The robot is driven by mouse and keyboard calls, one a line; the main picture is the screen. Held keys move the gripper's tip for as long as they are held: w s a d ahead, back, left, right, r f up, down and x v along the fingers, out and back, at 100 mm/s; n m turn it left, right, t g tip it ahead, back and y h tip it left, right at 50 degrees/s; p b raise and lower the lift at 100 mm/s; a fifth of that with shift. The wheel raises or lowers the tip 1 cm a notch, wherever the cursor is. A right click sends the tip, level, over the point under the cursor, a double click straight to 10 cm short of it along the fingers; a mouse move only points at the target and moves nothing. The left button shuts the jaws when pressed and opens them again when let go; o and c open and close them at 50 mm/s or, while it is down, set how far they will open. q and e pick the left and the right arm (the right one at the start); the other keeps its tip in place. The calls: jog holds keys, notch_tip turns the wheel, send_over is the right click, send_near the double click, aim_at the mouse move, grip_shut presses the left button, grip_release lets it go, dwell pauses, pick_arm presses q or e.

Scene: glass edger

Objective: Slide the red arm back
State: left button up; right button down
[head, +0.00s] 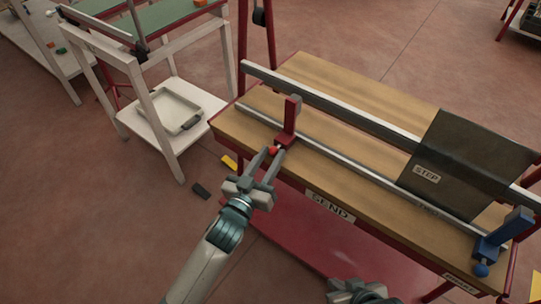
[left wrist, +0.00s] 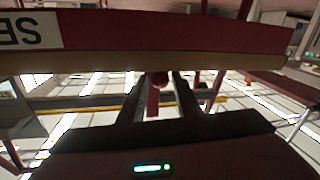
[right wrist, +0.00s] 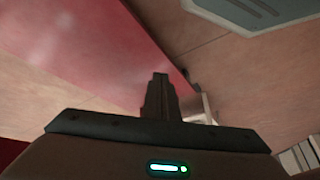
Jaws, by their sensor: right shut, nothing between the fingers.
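The red arm (head: 290,118) stands upright on the metal rail (head: 330,155) near the left end of the wooden bench. Its round red knob (head: 273,150) sticks out over the front edge. My left gripper (head: 273,154) is open at the bench's front edge, with the knob between or just beyond its fingertips. The knob also shows between the fingers in the left wrist view (left wrist: 160,79); I see no clear contact. My right gripper (right wrist: 160,78) is shut and empty below the bench front; only part of it shows at the bottom of the head view.
A dark flap (head: 470,150) marked STEP hangs over the rail at the right. A blue arm (head: 505,232) with a blue knob stands at the right end. A SEND label (head: 330,205) is on the bench front. A white cart (head: 150,125) with a tray stands at left.

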aim_at(222, 129)
pick_arm(q)
jog(key=shift+w+d, duration=0.15)
jog(key=shift+w, duration=0.1)
